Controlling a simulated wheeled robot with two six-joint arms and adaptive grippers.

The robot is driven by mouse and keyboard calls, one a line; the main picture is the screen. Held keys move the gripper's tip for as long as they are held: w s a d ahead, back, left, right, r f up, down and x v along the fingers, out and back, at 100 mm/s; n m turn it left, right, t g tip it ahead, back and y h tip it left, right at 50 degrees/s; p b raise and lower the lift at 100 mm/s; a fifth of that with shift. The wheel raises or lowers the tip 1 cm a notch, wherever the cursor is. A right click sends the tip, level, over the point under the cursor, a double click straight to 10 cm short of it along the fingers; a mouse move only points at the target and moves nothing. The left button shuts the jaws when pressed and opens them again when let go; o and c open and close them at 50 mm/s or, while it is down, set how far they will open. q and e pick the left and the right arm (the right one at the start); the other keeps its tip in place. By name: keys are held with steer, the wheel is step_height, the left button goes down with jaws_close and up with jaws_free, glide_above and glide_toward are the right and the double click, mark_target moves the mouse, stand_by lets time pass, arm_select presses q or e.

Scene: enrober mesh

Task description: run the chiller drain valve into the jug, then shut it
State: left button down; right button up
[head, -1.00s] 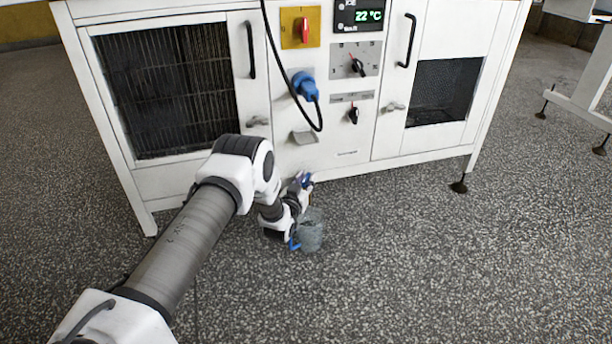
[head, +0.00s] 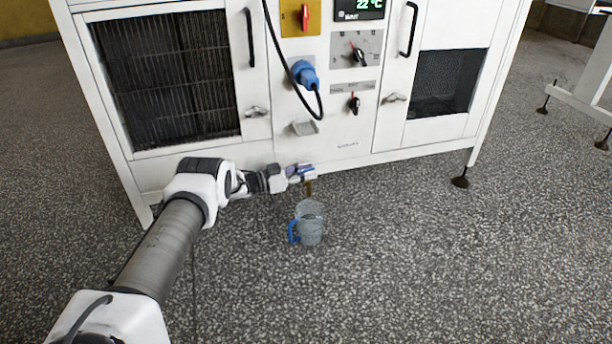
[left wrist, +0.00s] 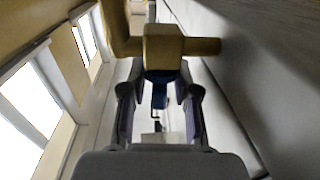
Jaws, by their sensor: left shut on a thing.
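The clear jug (head: 311,228) with a blue handle on its left stands upright on the speckled floor in front of the chiller (head: 345,150). The brass drain valve (head: 309,188) sticks out low at the chiller's front, above the jug; its brass body (left wrist: 165,45) fills the top middle of the left wrist view. My left gripper (head: 302,173) is at the valve, shut on its blue handle (left wrist: 158,96), which shows between the fingers. I cannot make out a stream or the level in the jug. My right gripper is out of view.
A black cable with a blue plug (head: 305,76) hangs on the chiller's front, beside knobs and a yellow switch plate (head: 300,18). A chiller foot (head: 460,182) stands at the right. The floor around the jug is clear.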

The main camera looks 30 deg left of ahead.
arm_select(q)
steer(key=shift+f+m+g+h, duration=0.1)
steer(key=shift+m+g+h, duration=0.3)
steer(key=shift+m+h, duration=0.1)
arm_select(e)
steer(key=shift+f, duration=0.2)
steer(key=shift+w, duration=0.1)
arm_select(q)
steer(key=c, duration=1.2)
jaws_free()
steer(key=shift+s, duration=0.1)
steer(key=v, duration=1.2)
steer(key=shift+a, duration=0.1)
